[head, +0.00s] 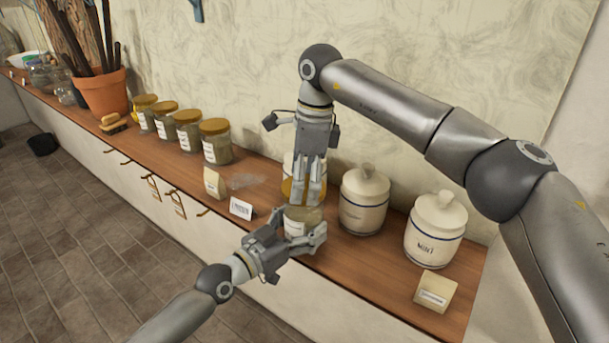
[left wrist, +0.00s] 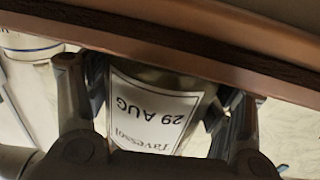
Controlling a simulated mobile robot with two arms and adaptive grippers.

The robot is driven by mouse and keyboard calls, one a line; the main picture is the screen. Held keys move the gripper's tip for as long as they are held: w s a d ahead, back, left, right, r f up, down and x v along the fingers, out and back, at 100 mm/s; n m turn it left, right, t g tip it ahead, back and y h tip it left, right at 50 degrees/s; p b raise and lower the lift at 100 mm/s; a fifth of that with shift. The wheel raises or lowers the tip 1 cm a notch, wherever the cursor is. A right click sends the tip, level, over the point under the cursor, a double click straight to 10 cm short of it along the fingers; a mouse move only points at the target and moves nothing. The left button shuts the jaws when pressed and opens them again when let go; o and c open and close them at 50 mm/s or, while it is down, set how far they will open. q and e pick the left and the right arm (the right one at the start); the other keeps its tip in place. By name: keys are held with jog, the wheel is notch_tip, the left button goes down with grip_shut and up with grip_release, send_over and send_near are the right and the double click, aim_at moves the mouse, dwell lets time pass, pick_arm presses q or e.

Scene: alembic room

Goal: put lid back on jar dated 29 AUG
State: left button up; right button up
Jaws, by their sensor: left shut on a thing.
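The glass jar (head: 302,221) stands near the counter's front edge in the head view. Its label (left wrist: 152,113), reading 29 AUG, appears upside down in the left wrist view. My left gripper (head: 305,238) is shut on this jar from the front, with a finger on each side in the left wrist view. My right gripper (head: 310,198) points down just above and behind the jar. An amber lid (head: 288,189) shows beside its fingers, partly hidden by them. I cannot tell whether the fingers are shut on it. The jar's rim is partly hidden too.
Two cream canisters (head: 364,200) (head: 435,230) stand right of the jar. Several jars with amber lids (head: 215,142) stand left, near a terracotta pot (head: 103,92). The wall is close behind.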

jog(key=shift+f, duration=0.6)
dwell(0.4)
